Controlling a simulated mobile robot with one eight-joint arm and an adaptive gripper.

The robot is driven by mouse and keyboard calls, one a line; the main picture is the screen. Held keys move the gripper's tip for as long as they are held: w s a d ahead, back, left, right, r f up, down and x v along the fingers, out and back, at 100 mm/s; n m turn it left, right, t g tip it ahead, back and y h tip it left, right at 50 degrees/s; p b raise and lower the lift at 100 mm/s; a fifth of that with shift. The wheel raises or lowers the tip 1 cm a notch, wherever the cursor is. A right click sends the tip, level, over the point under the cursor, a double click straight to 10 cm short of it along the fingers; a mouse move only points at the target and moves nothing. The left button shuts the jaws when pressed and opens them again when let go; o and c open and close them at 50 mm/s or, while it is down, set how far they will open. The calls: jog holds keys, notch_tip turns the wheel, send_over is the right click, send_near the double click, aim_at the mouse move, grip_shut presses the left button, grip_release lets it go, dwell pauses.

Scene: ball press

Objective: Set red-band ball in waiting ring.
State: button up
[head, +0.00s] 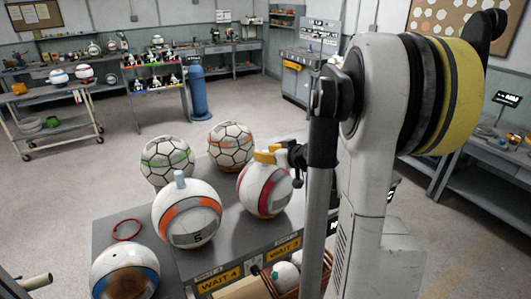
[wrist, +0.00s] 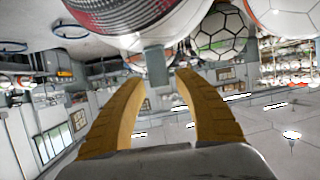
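The red-band ball (head: 264,190) is white with a crimson band and stands on the grey table in the head view, right of the orange-band ball. My gripper (head: 270,155), with yellow fingers, is at the top of this ball. In the wrist view, the gripper (wrist: 161,78) has its fingers apart, and a pale peg (wrist: 154,60) shows at the gap between the tips. The red-band ball (wrist: 120,15) fills the top of that view. I see no firm contact on both sides. A red ring (head: 127,230) lies empty on the table at left.
A crate (head: 287,277) with balls is below.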

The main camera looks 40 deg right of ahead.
jog(key=shift+r+p, duration=0.35)
jog(key=shift+r, duration=0.15)
jog(key=p+v, duration=0.2)
jog(key=v, duration=1)
jog(key=w+a+f+g+y, duration=0.1)
jog(key=w+a+g+y, duration=0.15)
jog(key=a, duration=1.45)
jog(key=s+a+g, duration=0.2)
jog(key=s+a, duration=0.3)
jog(key=a, duration=0.3)
jog(key=s+a+f+n+g+h, duration=0.1)
jog(key=s+a+g, duration=0.1)
jog(key=s+a, duration=0.4)
jog(key=shift+s+a+f, duration=0.15)
jog(key=shift+a+f, duration=0.05)
jog(key=shift+a, duration=0.95)
notch_tip(320, 180, down, 10)
jog(key=b, duration=1)
